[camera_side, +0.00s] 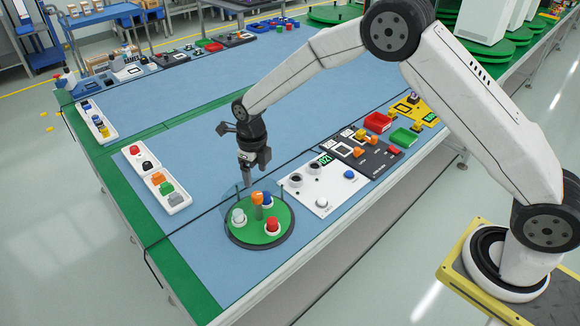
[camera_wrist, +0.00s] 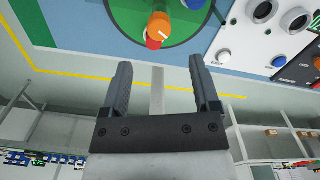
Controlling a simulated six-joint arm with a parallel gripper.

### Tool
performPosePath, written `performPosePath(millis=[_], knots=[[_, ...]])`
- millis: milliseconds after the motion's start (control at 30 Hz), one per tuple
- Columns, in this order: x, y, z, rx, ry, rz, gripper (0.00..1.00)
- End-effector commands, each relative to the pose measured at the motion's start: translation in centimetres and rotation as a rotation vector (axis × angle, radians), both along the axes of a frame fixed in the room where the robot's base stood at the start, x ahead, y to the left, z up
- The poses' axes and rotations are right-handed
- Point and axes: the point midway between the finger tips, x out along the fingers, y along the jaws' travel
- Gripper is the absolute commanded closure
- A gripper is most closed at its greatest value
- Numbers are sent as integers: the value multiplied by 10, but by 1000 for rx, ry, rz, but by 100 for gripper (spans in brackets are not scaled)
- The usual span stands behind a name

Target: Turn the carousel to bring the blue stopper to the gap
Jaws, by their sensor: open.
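The carousel is a round green disc with a dark rim (camera_side: 250,237) at the front of the table; part of its green top shows in the wrist view (camera_wrist: 125,14). The blue stopper (camera_side: 267,197) stands towards its back right, partly behind an upright orange knob (camera_side: 257,201). It shows only in part at the wrist view's top edge (camera_wrist: 193,3). A red stopper (camera_side: 273,225) is at the front right and a grey one (camera_side: 238,217) at the left. A clear guard stands along the back. My gripper (camera_side: 247,184) is open and empty, pointing down above the carousel's back; its two fingers are apart (camera_wrist: 158,75).
A white panel (camera_side: 310,195) with dark round sockets, a display and buttons is right of the carousel. White trays (camera_side: 179,207) with coloured pieces lie to the left. Red (camera_side: 377,122) and green bins stand farther right. The blue mat behind the carousel is clear.

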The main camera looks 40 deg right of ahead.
Motion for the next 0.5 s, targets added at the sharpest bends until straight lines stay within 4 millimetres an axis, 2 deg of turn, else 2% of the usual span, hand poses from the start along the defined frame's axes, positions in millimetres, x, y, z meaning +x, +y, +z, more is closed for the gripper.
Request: performPosePath(millis=[267, 500], knots=[[0, 0, 1, 0, 1, 0, 21], [-1, -4, -1, 7, 12, 19, 98]])
